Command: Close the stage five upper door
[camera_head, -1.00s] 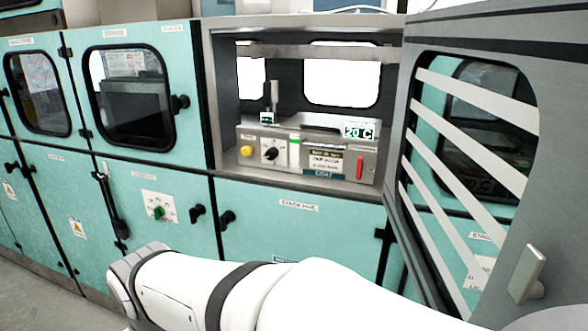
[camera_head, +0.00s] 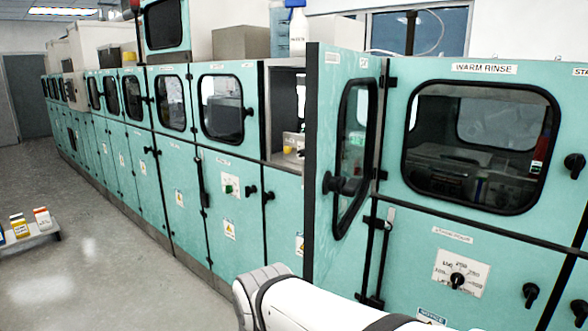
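The open upper door (camera_head: 345,150) is a teal panel with a dark-framed window and a black knob. It is hinged at its right side beside the warm rinse module and juts out toward me. Behind it, the open compartment (camera_head: 285,85) shows partly, with a bit of its control panel at the bottom; the door hides the rest. My white arm reaches in at the bottom, below and to the left of the door and apart from it in the picture. My gripper is not in view.
The warm rinse module's upper door (camera_head: 482,140) is shut on the right. A long row of shut teal modules (camera_head: 135,150) runs back to the left.

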